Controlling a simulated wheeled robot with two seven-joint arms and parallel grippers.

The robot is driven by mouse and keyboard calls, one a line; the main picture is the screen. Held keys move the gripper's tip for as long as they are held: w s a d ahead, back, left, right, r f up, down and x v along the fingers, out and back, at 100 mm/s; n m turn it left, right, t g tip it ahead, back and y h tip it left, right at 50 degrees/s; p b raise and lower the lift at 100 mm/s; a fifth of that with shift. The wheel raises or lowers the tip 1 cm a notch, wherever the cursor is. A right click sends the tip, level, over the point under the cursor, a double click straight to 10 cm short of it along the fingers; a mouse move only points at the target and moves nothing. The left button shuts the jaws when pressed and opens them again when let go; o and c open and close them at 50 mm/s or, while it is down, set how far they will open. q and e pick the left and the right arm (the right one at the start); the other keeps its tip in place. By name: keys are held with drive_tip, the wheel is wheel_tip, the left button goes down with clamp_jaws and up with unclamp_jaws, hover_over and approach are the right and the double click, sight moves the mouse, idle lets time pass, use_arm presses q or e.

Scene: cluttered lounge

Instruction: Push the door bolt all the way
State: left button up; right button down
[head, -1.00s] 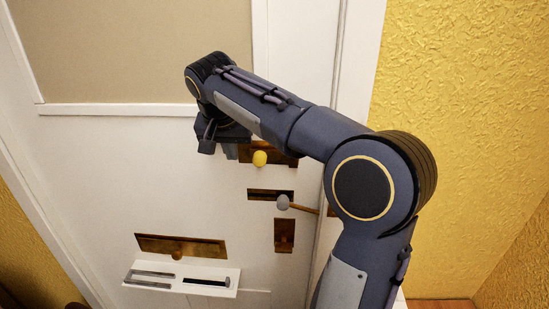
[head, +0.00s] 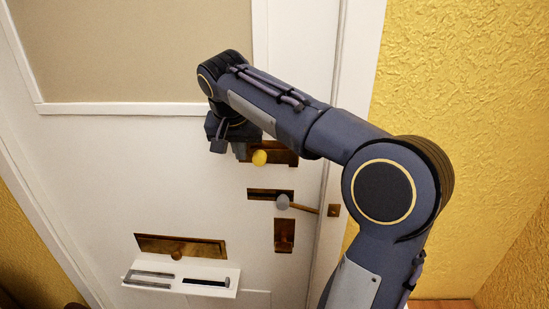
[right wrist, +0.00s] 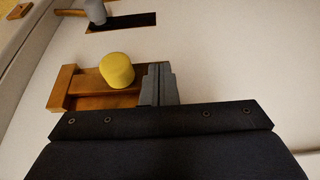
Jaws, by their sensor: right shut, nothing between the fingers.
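The door bolt has a round yellow knob (head: 259,157) on a brown-gold plate (head: 285,157) on the white door. The knob also shows in the right wrist view (right wrist: 117,70), with its plate (right wrist: 63,90) running to the left of it. My right gripper (head: 231,149) is shut and empty, just left of the knob in the head view. In the right wrist view its closed fingers (right wrist: 158,84) stand right beside the knob; I cannot tell whether they touch it. Part of the plate is hidden behind the fingers and arm. My left gripper is not in view.
Below the bolt are a grey knob on a rod (head: 283,202), a small brass plate (head: 284,236) and a wider brass plate (head: 180,247). A white slotted panel (head: 181,280) sits lower left. A yellow textured wall (head: 460,120) is at the right.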

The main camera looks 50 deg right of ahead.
sight(257, 152)
drive_tip(key=shift+s+d+b, duration=0.2)
drive_tip(key=shift+s+d, duration=0.65)
drive_tip(key=shift+s, duration=0.2)
drive_tip(key=shift+s+d+b, duration=0.2)
drive_tip(key=shift+s+d, duration=0.65)
drive_tip(key=shift+s, duration=0.15)
drive_tip(key=shift+w+a, duration=0.5)
drive_tip(key=shift+w, duration=0.1)
wheel_tip(257, 152, up, 5)
drive_tip(key=p, duration=0.5)
drive_tip(key=shift+r, duration=1)
